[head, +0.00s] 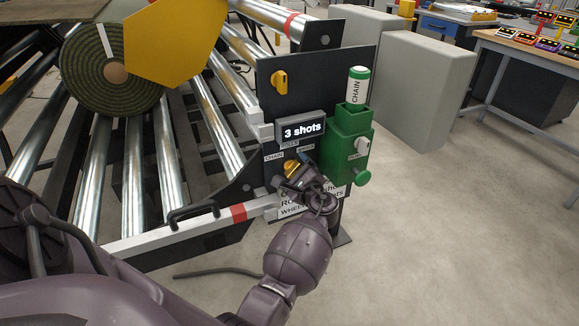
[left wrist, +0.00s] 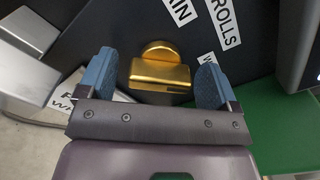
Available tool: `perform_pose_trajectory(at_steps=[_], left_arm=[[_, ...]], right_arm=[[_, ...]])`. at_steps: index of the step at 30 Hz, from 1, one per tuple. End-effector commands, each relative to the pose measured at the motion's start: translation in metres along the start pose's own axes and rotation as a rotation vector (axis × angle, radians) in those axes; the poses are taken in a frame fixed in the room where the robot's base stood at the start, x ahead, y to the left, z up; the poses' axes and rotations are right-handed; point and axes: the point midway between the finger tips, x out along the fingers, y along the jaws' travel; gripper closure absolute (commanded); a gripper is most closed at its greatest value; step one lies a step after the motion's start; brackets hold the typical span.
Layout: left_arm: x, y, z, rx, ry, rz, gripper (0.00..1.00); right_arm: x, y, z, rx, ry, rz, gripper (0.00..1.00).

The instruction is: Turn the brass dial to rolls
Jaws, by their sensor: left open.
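The brass dial (head: 291,167) is on the dark control panel (head: 270,99), below the labels CHAIN, ROLLS and a third small one. In the left wrist view the dial (left wrist: 160,72) shows as a gold bar with a rounded top. I cannot tell which label it points to. My left gripper (head: 302,176) is at the panel. In the left wrist view its blue fingers (left wrist: 156,66) are open, one on each side of the dial, with gaps between. In the head view my gripper partly hides the dial. The right gripper is out of view.
A display (head: 302,128) reads "3 shots" above the dial. A yellow knob (head: 280,83) is higher up. Metal rollers with a turf roll (head: 90,80) lie left.

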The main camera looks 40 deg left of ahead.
Motion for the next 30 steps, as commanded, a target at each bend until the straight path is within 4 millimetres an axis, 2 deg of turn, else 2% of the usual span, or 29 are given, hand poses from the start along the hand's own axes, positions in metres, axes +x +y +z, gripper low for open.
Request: perform_pose_trajectory(at_steps=[13, 22, 30], left_arm=[[-0.0016, -0.0011, -0.0010, 0.000, 0.000, 0.000, 0.16], [-0.0014, -0.0011, -0.0009, 0.000, 0.000, 0.000, 0.62], [-0.0012, 0.0001, -0.0017, -0.025, 0.000, 0.000, 0.64]], right_arm=[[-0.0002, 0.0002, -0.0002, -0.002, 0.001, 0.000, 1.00], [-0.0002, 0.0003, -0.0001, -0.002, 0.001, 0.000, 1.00], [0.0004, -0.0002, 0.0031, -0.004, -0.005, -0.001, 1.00]])
